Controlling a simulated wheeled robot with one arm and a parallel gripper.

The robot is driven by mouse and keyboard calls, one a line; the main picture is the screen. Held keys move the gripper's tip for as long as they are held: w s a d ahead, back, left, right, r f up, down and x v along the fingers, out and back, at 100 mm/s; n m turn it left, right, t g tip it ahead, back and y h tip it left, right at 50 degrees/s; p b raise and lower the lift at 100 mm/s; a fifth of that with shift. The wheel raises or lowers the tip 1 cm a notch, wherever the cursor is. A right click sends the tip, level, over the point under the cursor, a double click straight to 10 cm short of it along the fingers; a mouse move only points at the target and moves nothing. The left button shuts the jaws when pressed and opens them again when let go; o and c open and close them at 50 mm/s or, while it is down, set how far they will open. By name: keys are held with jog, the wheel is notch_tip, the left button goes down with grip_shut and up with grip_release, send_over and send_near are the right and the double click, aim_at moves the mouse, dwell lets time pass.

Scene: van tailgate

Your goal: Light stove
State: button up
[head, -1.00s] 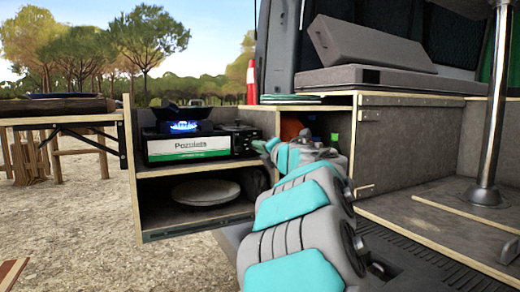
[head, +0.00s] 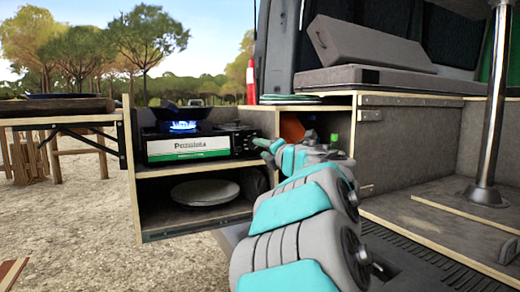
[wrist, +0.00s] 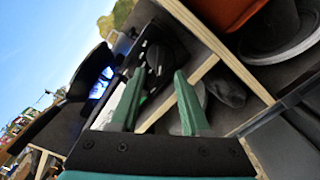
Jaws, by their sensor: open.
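The stove (head: 190,146) is a portable camping stove with a white and green front panel, on the upper shelf of the pulled-out cabinet at left. A blue flame (head: 184,126) burns on it under a dark pan (head: 182,112). Its black control side (head: 236,137) is at the right end, and it shows tilted in the wrist view (wrist: 157,55). My gripper (head: 262,148) is just right of the stove's control side. In the wrist view my green gripper fingers (wrist: 155,82) are apart with nothing between them. I cannot tell whether a finger touches the stove.
A plate (head: 204,192) lies on the lower shelf. The cabinet divider (head: 277,125) stands close to my gripper, with an orange item (head: 292,126) in the compartment to its right. A wooden table (head: 60,112) is at far left. Open gravel lies in front.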

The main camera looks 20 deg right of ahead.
jog(key=s, duration=0.5)
jog(key=shift+s+d, duration=0.1)
jog(key=shift+s, duration=0.05)
dwell(2.5)
